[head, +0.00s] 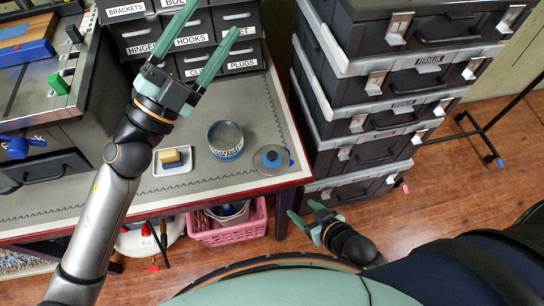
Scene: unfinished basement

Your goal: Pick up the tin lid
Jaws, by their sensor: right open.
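The tin lid (272,159), a grey disc with a blue knob, lies flat on the workbench (215,195) near its right front corner. An open round tin (226,139) with a label and a blue band stands just left of it. My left gripper (213,18) is open and empty, its fingers apart in front of the labelled drawers. My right gripper (301,208) is open and empty, low beyond the bench's right front corner, apart from the lid.
A white dish (172,161) with a yellow block sits left of the tin. Labelled drawers (236,23) stand at the back of the bench. Stacked dark toolboxes (385,85) rise to the right. A pink basket (228,228) is under the bench. The bench around the lid is clear.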

